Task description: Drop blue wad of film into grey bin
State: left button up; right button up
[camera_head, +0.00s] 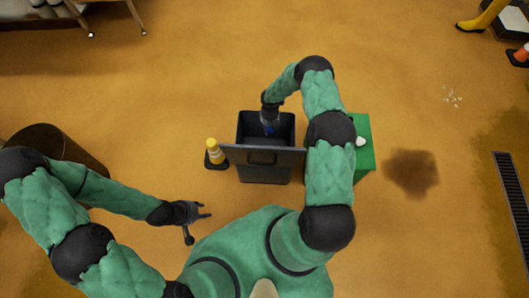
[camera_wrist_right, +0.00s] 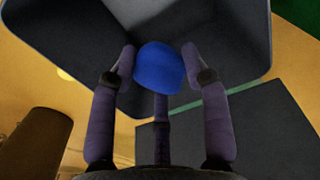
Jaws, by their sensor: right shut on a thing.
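My right gripper (camera_head: 269,123) reaches down over the bin's opening. In the right wrist view, my right gripper (camera_wrist_right: 159,64) is shut on the blue wad of film (camera_wrist_right: 160,72), with the dark bin interior (camera_wrist_right: 200,30) behind it. My left gripper (camera_head: 206,211) is open and empty, low to the left of my body.
A brown barrel (camera_head: 75,150) is at the left. A dark stain (camera_head: 411,173) marks the floor, which is otherwise mostly clear.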

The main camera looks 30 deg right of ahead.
jog(key=shift+f, duration=0.4)
jog(key=o, duration=0.8)
jog(key=shift+r, duration=0.1)
notch_tip(320, 180, up, 12)
jog(key=shift+f, duration=0.1)
jog(key=shift+a, duration=0.1)
dwell(0.3)
